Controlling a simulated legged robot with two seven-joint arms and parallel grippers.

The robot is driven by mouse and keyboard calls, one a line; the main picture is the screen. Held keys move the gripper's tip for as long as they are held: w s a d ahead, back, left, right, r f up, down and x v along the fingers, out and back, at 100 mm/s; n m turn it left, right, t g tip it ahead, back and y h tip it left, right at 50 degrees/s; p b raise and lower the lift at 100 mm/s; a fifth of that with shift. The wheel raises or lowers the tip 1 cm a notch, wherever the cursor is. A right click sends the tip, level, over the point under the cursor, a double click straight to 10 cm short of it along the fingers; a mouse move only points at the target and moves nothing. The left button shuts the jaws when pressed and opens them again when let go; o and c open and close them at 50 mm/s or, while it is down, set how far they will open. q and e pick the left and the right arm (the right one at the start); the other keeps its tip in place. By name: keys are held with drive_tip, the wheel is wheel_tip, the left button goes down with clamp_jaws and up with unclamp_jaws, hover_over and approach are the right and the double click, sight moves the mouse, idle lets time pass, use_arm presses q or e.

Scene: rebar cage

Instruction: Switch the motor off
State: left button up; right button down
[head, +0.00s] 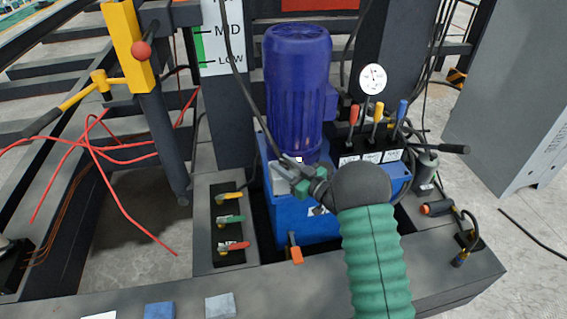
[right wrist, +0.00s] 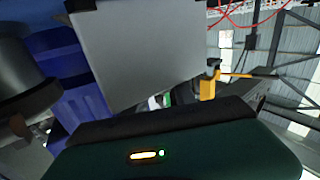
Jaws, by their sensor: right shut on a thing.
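The motor (head: 297,85) is a blue finned cylinder standing upright on a blue tank (head: 305,225). A small light grey switch box (head: 285,178) sits at its foot, on the left front. My right gripper (head: 293,172) reaches in from the lower right to this box. It is shut on a small part there, which looks like the motor switch and is mostly hidden by the fingers. In the right wrist view a grey box face (right wrist: 140,50) fills the upper middle, with the blue motor (right wrist: 75,85) to its left. My left gripper is not in view.
Red, yellow and blue levers (head: 378,112) stand right of the motor below a round gauge (head: 373,78). Yellow, green and red valve handles (head: 231,220) are at left. An orange-handled valve (head: 295,250) is in front. A grey cabinet (head: 515,95) stands at right.

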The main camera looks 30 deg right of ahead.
drive_tip(key=shift+r, duration=0.1)
idle(0.4)
drive_tip(key=c, duration=1)
unclamp_jaws()
drive_tip(key=shift+c, duration=0.2)
drive_tip(key=shift+s+d, duration=0.15)
drive_tip(key=shift+s, duration=0.1)
drive_tip(key=p+v, duration=0.5)
drive_tip(key=v, duration=1.1)
drive_tip(key=shift+d+p, duration=0.2)
drive_tip(key=shift+p, duration=0.2)
drive_tip(key=shift+s, duration=0.1)
